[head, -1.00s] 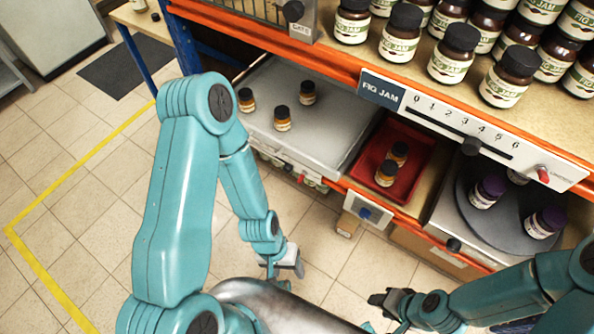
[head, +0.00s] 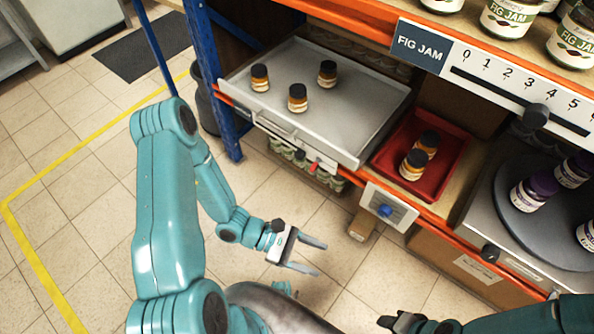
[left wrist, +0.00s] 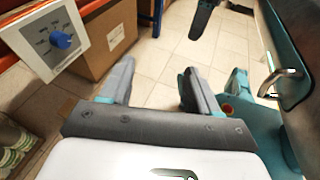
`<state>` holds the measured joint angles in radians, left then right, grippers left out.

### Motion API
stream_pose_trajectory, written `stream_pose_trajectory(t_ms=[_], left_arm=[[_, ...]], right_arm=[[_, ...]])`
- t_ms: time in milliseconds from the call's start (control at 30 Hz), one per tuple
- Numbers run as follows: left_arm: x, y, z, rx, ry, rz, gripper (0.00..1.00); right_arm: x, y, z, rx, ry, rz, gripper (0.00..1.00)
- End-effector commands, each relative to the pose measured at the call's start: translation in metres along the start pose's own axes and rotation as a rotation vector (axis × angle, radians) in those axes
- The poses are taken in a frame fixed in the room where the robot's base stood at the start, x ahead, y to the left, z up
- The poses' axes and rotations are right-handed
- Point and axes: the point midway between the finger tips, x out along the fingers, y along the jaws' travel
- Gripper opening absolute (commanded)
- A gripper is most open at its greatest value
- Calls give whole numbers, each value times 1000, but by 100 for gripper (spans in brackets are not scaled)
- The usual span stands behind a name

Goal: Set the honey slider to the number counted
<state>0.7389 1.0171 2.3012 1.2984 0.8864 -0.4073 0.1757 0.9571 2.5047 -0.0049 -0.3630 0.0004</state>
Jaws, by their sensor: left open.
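No slider labelled honey shows. The one slider in view is on the fig jam strip (head: 422,47); its black knob (head: 536,117) sits near 3 or 4, I cannot tell which. Three amber jars with dark lids stand upright on the grey tray (head: 345,115): left (head: 260,78), middle (head: 297,98) and right (head: 327,74). Two similar jars (head: 413,165) stand in the red tray (head: 455,165). My left gripper (head: 320,258) is open and empty over the floor, left of the shelf front; its fingers (left wrist: 155,85) are apart. My right gripper (head: 402,322) is dark and partly cut off.
A panel with a blue dial (head: 385,210) hangs below the red tray. Purple-lidded jars (head: 535,190) stand on a round turntable (head: 515,225) at right. A blue post (head: 212,85) and orange shelf edge bound the shelf.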

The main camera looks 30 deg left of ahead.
Motion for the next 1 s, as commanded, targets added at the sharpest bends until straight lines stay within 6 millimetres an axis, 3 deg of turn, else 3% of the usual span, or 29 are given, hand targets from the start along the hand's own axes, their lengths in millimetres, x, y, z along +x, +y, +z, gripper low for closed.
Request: stream_pose_trajectory(t_ms=[33,100,200,300,400,567,1000], left_arm=[[-8,36,-44,-61,-50,216,61],[-41,86,-72,-105,-102,522,61],[-102,130,-110,-109,-118,884,61],[-148,147,-131,-89,-102,1105,61],[-170,152,-138,-74,-90,1206,61],[-169,169,-137,-67,-89,1224,61],[-132,264,-134,-67,-91,1220,61]], right_arm=[[39,14,0,1,-1,0,43],[59,22,-1,1,-1,0,43],[78,28,-1,0,-1,0,43],[87,31,-2,0,0,0,43],[89,32,-2,0,0,0,43],[91,33,-2,0,0,0,43],[112,43,-5,9,8,1,43]])
